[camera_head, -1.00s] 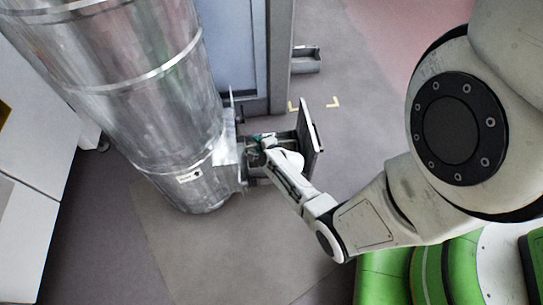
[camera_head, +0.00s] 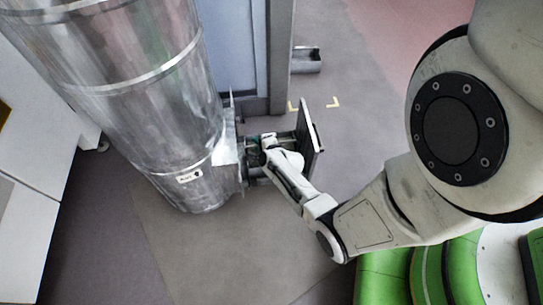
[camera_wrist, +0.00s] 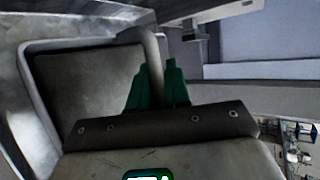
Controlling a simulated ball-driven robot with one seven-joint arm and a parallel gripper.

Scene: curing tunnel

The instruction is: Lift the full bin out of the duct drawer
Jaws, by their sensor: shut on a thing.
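The large silver duct (camera_head: 150,95) stands at left, with its drawer pulled out low on its right side. The drawer's front panel (camera_head: 310,126) stands upright at the drawer's outer end. My gripper (camera_head: 268,143) reaches down over the open drawer. In the wrist view my green fingertips (camera_wrist: 157,88) are shut on the bin's grey bail handle (camera_wrist: 152,50), which passes between them. The bin (camera_wrist: 36,98) shows a pale rim around a dark grey fill. My gripper body hides its near part. In the head view the bin is mostly hidden; I cannot tell whether it is raised.
A blue-grey panel with a grey post (camera_head: 279,60) stands just behind the drawer. A small grey tray (camera_head: 306,61) and yellow floor marks (camera_head: 333,102) lie beyond. White cabinets (camera_head: 35,130) stand at far left. The floor in front of the duct is clear.

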